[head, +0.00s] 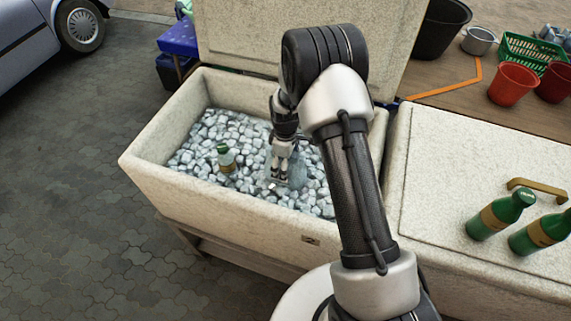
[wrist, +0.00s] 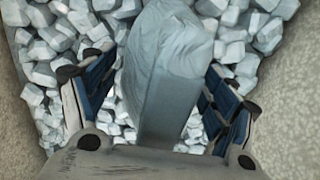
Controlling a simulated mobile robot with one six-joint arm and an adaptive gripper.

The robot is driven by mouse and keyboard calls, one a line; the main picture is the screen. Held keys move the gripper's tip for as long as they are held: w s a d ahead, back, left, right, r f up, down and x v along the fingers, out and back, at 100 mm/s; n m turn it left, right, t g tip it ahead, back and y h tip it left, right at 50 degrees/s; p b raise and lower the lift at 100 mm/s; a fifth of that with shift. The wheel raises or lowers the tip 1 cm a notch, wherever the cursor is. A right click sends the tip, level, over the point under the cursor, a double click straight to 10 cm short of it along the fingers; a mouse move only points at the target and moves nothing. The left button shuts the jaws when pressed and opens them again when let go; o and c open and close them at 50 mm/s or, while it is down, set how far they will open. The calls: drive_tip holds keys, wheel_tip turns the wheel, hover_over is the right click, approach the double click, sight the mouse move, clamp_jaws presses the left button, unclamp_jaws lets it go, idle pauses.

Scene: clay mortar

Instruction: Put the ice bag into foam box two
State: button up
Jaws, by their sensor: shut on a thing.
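The open foam box (head: 165,196) is full of ice chunks and has a small dark label on its front that may read 2. My gripper (head: 279,180) is down inside this box, just above or at the ice. The ice bag (wrist: 165,75), pale, translucent and bluish, lies between the gripper's two blue-padded fingers (wrist: 158,95) in the wrist view, and the gripper is shut on it. In the head view the ice bag (head: 297,172) shows faintly beside the fingers and blends with the ice. Whether it touches the ice is unclear.
A green bottle (head: 226,160) stands in the ice left of my gripper. A closed foam box (head: 440,165) on the right has two green bottles (head: 502,214) lying on its lid. The raised lid (head: 235,35) stands behind the open box. Baskets and pots are at the back right.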

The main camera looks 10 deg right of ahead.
drive_tip(key=o, duration=1.9)
drive_tip(key=shift+c, duration=0.2)
wheel_tip(320, 180, up, 12)
drive_tip(key=p, duration=0.3)
drive_tip(key=s+r+m+t, duration=0.1)
drive_tip(key=s+r+m, duration=0.1)
drive_tip(key=s+r, duration=0.35)
drive_tip(key=s+r+m+t, duration=0.1)
drive_tip(key=s+r+m, duration=0.15)
drive_tip(key=r, duration=0.65)
drive_tip(key=s+r+m, duration=0.1)
drive_tip(key=s+r, duration=0.3)
drive_tip(key=r, duration=0.3)
drive_tip(key=s+r+m+t, duration=0.1)
drive_tip(key=s+r+m, duration=0.1)
drive_tip(key=s, duration=0.7)
drive_tip(key=s+r+m+t, duration=0.1)
drive_tip(key=s+r+m, duration=0.2)
drive_tip(key=s, duration=0.6)
drive_tip(key=shift+m+t, duration=0.3)
drive_tip(key=shift+m, duration=0.05)
